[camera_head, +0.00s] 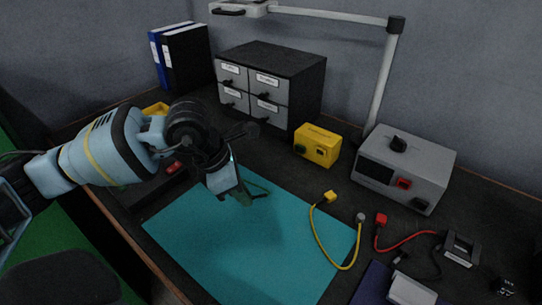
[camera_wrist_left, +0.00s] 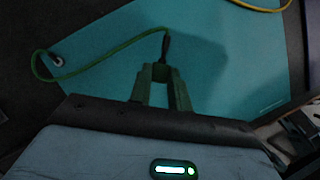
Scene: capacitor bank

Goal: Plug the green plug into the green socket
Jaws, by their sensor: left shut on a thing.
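My left gripper (camera_head: 243,194) reaches in from the left and points down over the teal mat (camera_head: 190,232). It is shut on the green plug (camera_wrist_left: 160,72), which shows between its fingers in the left wrist view. The plug's green cable (camera_wrist_left: 105,50) curves away to the left across the mat. In the head view the plug is mostly hidden by the gripper. A yellow box (camera_head: 318,146) stands behind the mat to the right, apart from the gripper. A small dark greenish part (camera_head: 300,149) shows at its left side; I cannot tell clearly whether it is the green socket.
A drawer cabinet (camera_head: 271,82) stands behind. A lamp arm (camera_head: 385,75) rises at the back.

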